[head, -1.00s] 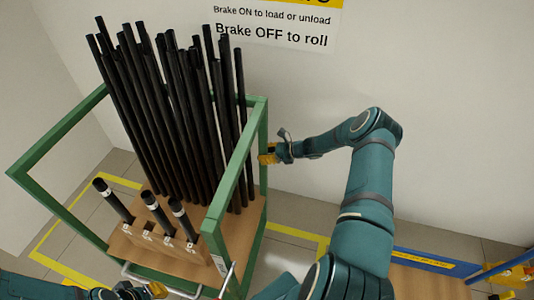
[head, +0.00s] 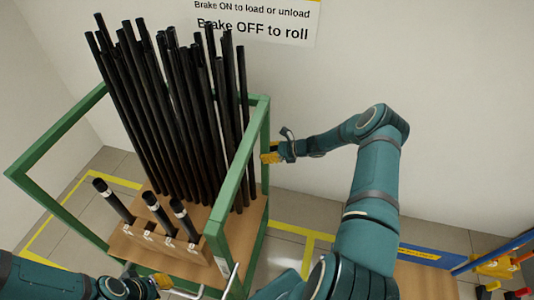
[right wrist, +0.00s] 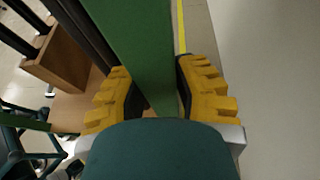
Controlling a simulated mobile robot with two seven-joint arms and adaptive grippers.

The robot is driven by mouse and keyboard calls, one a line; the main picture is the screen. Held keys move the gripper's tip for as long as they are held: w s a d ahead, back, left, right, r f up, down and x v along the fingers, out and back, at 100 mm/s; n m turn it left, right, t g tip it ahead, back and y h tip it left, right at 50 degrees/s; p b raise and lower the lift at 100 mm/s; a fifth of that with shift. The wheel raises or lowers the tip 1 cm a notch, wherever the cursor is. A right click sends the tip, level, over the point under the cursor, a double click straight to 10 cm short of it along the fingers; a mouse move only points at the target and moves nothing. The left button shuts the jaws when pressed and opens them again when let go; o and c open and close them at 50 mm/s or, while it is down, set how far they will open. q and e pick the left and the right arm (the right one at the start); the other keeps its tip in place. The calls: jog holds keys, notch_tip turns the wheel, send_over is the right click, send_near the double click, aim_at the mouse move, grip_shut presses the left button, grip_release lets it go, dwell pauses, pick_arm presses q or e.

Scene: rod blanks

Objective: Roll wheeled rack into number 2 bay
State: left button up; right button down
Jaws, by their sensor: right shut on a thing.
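The wheeled rack has a green frame (head: 238,170) and a wooden base (head: 245,222), and stands on the left in the head view. Many long black rods (head: 180,110) stand upright in it, with 3 short rods in front. My right gripper (head: 268,154) is shut on the green post at the rack's right rear; the right wrist view shows its yellow pads on both sides of the post (right wrist: 135,45). My left gripper (head: 158,283) is at the rack's near side, beside the metal handle (head: 188,293); its jaws are too small to read. The rack's wheels are hidden.
A wall sign (head: 255,22) reads "Brake OFF to roll". Yellow floor lines (head: 307,255) run beside the rack. A blue floor strip (head: 430,254) and a stand with blue and yellow parts (head: 495,265) are at the right. No bay number is readable.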

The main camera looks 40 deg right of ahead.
jog(key=shift+w+d, duration=0.1)
jog(key=shift+d, duration=0.25)
jog(key=c, duration=0.8)
grip_release()
pick_arm(q)
jog(key=shift+w, duration=0.1)
pick_arm(e)
jog(key=shift+o, duration=0.4)
jog(key=shift+a, duration=0.1)
jog(key=v, duration=1.2)
